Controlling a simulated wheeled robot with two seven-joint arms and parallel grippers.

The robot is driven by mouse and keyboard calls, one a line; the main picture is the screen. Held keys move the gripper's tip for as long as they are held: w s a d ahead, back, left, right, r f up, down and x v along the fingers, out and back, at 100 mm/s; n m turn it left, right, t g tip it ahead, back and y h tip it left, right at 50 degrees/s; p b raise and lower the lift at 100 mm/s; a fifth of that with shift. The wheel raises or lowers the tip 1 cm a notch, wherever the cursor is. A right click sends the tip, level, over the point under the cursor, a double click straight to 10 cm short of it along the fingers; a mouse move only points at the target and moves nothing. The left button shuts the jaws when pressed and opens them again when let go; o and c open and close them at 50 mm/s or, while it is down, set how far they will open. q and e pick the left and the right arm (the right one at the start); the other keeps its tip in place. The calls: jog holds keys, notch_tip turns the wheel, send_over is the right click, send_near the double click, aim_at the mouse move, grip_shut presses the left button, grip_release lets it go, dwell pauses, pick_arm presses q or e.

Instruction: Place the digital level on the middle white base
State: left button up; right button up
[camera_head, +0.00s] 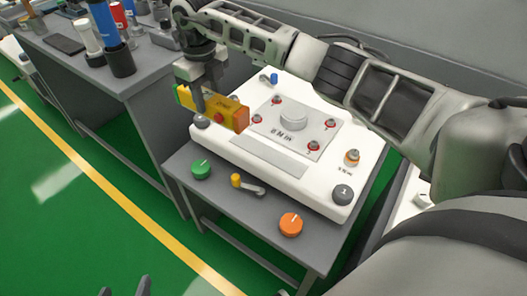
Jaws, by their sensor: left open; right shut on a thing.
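The digital level (228,112) is a yellow-orange block with a green end at the left and a red spot on its side. My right gripper (200,98) is shut on it, its arm reaching in from the right. The level appears above the left edge of the white base (318,187); I cannot tell whether it touches. The white base lies on a grey cart and carries a grey panel with a round white disc (292,118) and several red-ringed knobs. My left gripper (128,288) is open and empty at the bottom edge, only its fingertips showing.
Another grey table at the left holds a blue cylinder (104,22) and other items. Green floor lies open at the lower left.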

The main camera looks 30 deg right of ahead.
jog(key=s+d+f, duration=0.2)
jog(key=d+f, duration=0.1)
jog(key=s+d+f, duration=0.2)
jog(key=s+d, duration=0.1)
jog(key=s+d+f, duration=0.3)
jog(key=d, duration=0.1)
jog(key=shift+f, duration=0.3)
jog(key=shift+d+f+b, duration=0.15)
jog(key=shift+f+b, duration=0.05)
jog(key=shift+b, duration=0.1)
jog(key=f, duration=0.3)
jog(key=shift+s+d+f+b, duration=0.2)
jog(key=shift+b, duration=0.1)
pick_arm(q)
jog(key=shift+w+d+f, duration=0.1)
jog(key=shift+d+f, duration=0.05)
jog(key=shift+f, duration=0.5)
jog(key=shift+w+d+f, duration=0.1)
jog(key=shift+d+f, duration=0.05)
jog(key=shift+f, duration=0.45)
jog(key=shift+s, duration=0.1)
pick_arm(e)
jog(key=shift+f, duration=0.15)
jog(key=o, duration=1.3)
jog(key=shift+c, duration=0.2)
pick_arm(q)
jog(key=shift+f, duration=0.1)
